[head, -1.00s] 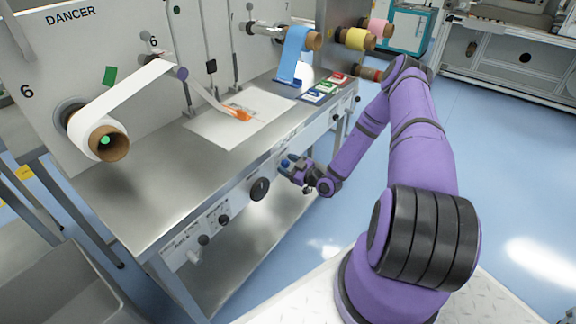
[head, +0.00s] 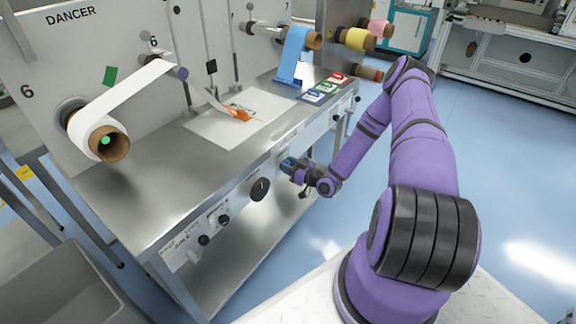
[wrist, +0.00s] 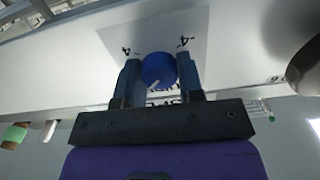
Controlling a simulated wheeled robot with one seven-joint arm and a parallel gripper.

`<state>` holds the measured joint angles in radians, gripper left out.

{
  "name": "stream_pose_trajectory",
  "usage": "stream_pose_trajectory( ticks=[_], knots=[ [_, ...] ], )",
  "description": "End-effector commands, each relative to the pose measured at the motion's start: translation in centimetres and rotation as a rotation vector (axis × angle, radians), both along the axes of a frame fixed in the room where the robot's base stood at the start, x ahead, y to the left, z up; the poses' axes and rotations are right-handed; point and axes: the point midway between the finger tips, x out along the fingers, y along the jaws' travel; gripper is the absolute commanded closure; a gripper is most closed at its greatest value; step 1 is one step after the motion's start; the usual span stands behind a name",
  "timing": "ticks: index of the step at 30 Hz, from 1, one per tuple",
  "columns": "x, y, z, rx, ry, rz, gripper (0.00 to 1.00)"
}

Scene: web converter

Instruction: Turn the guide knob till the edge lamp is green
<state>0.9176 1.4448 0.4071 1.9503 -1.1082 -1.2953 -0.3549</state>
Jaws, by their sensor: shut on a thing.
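A round blue knob (wrist: 158,70) with a pale pointer line sits on the machine's front panel, between printed 4 and -4 marks on a light label plate. My gripper (wrist: 159,82) has one finger on each side of the knob and is shut on it. In the head view my gripper (head: 290,165) is at the front panel below the table edge, and its fingers hide most of the knob there. I cannot make out a lit edge lamp in either view.
A large black knob (head: 260,189) is left of my gripper, with smaller dark knobs (head: 204,240) farther left. The steel table (head: 150,190) juts out above. An orange piece (head: 238,113) lies on a white sheet on it. Blue floor is open at the right.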

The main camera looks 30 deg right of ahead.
Motion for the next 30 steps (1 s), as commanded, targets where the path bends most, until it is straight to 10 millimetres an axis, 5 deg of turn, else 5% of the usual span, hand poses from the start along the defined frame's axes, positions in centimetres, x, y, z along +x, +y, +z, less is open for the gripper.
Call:
stream_pose_trajectory(
  ticks=[12, 28, 29, 30],
  knots=[
    [-0.05, -0.09, -0.08, 0.191, 0.072, -0.001, 0.89],
    [-0.07, -0.10, -0.10, 0.221, 0.083, -0.001, 0.89],
    [-0.07, -0.10, -0.11, 0.221, 0.083, -0.001, 0.63],
    [-0.07, -0.10, -0.11, 0.220, 0.083, -0.001, 0.54]
  ],
)
